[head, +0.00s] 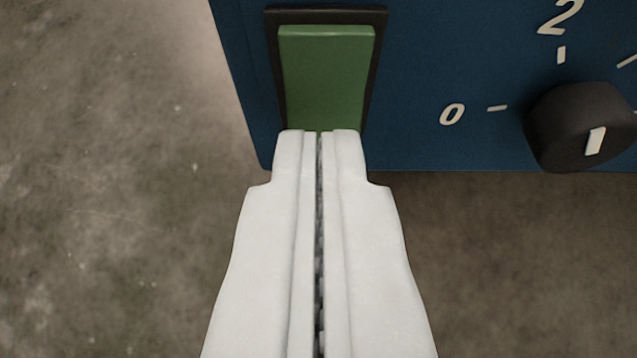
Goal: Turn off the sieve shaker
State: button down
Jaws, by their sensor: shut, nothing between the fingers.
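The sieve shaker's blue panel (430,60) fills the upper right of the head view. A green rocker switch (328,75) in a black frame sits at the panel's left side. My gripper (319,133) is shut and empty, its two white fingers side by side. The fingertips overlap the lower end of the green switch in the picture and hide it. I cannot tell whether they touch it. Which way the switch is tipped is not clear.
A black dial knob (580,127) with a white mark stands out from the panel on the right, beside a printed 0 and 2. Mottled grey-brown surface (110,180) shows left of and below the panel, with nothing on it.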

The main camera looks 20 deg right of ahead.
jog(key=shift+w+d+f, duration=0.2)
jog(key=shift+w+f, duration=0.25)
jog(key=shift+w+f, duration=0.1)
jog(key=shift+f, duration=0.1)
jog(key=shift+r, duration=0.85)
